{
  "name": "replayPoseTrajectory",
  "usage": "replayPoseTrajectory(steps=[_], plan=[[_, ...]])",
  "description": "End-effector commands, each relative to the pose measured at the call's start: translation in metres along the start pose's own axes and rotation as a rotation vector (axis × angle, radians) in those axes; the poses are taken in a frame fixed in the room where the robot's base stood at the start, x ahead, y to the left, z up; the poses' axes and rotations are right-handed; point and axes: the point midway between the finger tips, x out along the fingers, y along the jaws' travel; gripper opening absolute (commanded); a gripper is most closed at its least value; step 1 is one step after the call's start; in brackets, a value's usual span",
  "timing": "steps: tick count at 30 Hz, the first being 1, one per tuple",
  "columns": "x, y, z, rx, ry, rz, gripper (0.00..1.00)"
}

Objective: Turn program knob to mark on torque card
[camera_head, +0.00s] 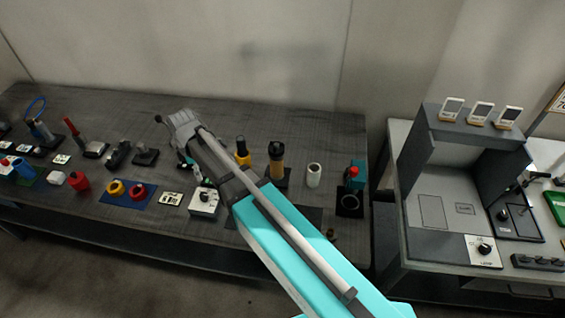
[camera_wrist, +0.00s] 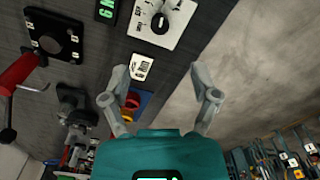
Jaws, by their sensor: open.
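A white box with a black knob (camera_head: 204,202) stands near the front edge of the long dark table. In the wrist view its white dial face with the black knob (camera_wrist: 160,22) lies at the top, beyond my fingertips. A small white printed card (camera_head: 171,198) lies left of the box; it also shows in the wrist view (camera_wrist: 141,67) between my fingers, close to the left one. I cannot read its mark, nor tell whether it is the torque card. My gripper (camera_wrist: 159,76) is open and empty, apart from the knob. In the head view my arm largely hides it.
Red and yellow rings on a blue mat (camera_head: 129,193) lie left of the card. A yellow-and-black bottle (camera_head: 277,160) and a white cylinder (camera_head: 313,175) stand to the right. Another white panel with a knob (camera_head: 484,250) is on the right-hand bench.

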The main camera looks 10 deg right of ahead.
Motion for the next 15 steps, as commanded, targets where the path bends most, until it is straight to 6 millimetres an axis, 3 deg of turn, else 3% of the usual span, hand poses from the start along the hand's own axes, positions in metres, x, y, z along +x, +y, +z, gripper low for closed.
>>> replayPoseTrajectory(steps=[15], plan=[[-0.006, -0.012, 0.074, 0.350, 0.000, 0.000, 0.78]])
